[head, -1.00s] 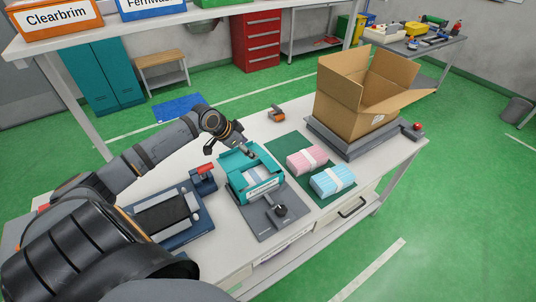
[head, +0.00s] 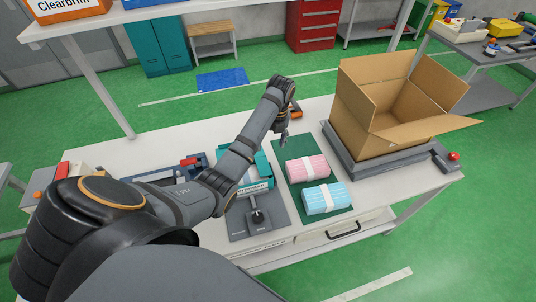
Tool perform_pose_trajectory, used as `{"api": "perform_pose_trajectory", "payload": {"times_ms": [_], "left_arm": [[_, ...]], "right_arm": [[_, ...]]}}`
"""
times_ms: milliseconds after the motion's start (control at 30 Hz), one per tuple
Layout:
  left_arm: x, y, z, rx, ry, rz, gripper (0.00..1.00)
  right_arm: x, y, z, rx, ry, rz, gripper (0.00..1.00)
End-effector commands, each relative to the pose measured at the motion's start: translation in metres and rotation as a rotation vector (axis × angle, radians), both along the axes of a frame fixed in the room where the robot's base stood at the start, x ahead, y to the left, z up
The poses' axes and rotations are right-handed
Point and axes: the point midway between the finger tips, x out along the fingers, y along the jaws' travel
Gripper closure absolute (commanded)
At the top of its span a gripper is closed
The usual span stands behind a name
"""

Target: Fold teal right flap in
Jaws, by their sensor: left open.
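The teal box (head: 264,167) sits on a grey fixture plate (head: 275,212) on the bench, with a white label on its front side. My left forearm passes in front of it and hides much of its opening, so I cannot tell how its right flap lies. My left gripper (head: 283,139) points down just beyond the box's far right corner, near the edge of the green mat. It is open, and I see nothing held in it. My right gripper is out of view.
A pink bundle (head: 308,169) and a blue bundle (head: 326,198) lie on the green mat (head: 301,144) right of the box. An open cardboard carton (head: 364,125) stands on a grey platform at the back right. A red-handled device (head: 189,161) is left.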

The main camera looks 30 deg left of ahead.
Motion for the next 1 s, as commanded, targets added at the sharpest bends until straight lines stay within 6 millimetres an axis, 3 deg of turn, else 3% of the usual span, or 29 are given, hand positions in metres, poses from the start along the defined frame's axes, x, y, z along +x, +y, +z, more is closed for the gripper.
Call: {"api": "perform_pose_trajectory", "payload": {"times_ms": [200, 333, 433, 667, 733, 1000], "left_arm": [[-0.001, 0.001, -0.008, 0.001, 0.002, -0.003, 0.30], [-0.002, 0.002, -0.025, 0.001, 0.002, -0.003, 0.30], [-0.004, 0.004, -0.044, 0.001, 0.000, -0.002, 0.30], [-0.009, 0.008, -0.091, 0.001, 0.000, -0.001, 0.30], [-0.010, 0.009, -0.093, 0.000, 0.002, -0.002, 0.30], [-0.011, 0.010, -0.105, 0.001, -0.001, -0.002, 0.30]], "right_arm": [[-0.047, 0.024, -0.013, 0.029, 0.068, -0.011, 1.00], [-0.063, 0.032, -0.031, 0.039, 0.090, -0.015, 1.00], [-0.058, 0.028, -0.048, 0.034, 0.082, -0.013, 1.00], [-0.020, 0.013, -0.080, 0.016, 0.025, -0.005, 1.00], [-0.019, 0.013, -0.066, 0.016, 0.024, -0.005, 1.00], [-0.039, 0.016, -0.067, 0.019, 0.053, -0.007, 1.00]]}}
